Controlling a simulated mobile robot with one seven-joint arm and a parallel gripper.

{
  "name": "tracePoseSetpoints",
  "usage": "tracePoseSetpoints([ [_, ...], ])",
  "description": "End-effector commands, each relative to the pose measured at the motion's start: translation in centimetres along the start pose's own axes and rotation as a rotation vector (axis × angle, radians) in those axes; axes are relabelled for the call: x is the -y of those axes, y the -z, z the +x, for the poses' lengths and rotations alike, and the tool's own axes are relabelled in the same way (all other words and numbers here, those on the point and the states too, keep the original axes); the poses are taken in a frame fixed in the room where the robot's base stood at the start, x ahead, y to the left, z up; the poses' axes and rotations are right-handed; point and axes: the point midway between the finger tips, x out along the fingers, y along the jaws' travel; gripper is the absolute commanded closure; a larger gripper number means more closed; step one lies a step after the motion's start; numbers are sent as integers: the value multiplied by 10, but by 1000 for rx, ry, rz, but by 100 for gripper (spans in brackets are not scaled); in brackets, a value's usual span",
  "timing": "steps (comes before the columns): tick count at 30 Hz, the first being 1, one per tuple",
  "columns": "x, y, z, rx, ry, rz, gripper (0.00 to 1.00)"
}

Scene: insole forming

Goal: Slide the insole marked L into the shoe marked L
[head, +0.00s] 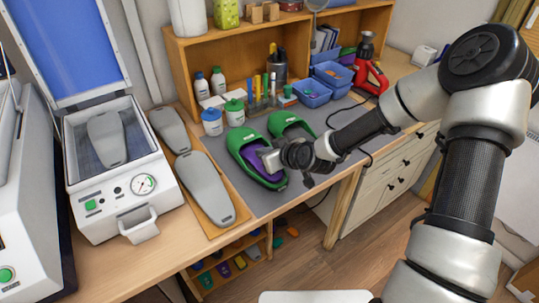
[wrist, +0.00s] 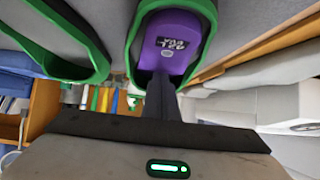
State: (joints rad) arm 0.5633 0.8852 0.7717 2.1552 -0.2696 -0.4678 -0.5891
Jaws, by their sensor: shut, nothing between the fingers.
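A green shoe with a dark inside (head: 236,139) lies on the grey mat near the table's front edge. A purple insole (head: 249,157) lies inside it, and the wrist view shows the insole (wrist: 172,42) with white print that seems to include an L. The wrist view also shows the green rim of this shoe (wrist: 211,14) around the insole. My gripper (wrist: 160,90) is shut and empty, with its fingertips at the near end of the insole; contact is unclear. In the head view my gripper (head: 272,158) hides part of the shoe. No mark on the shoe is readable.
A second green shoe (head: 286,123) stands close behind, apparently empty. Grey foot forms (head: 206,186) lie on a wooden board to the left, beside an open press (head: 117,187). Bottles, jars and blue bins (head: 311,93) line the back.

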Motion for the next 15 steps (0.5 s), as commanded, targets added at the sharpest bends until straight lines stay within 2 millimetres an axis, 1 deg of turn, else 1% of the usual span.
tracePoseSetpoints([
  [1,-1,-7,4,2,-2,-2,100],
  [15,-2,-15,1,14,-3,5,100],
])
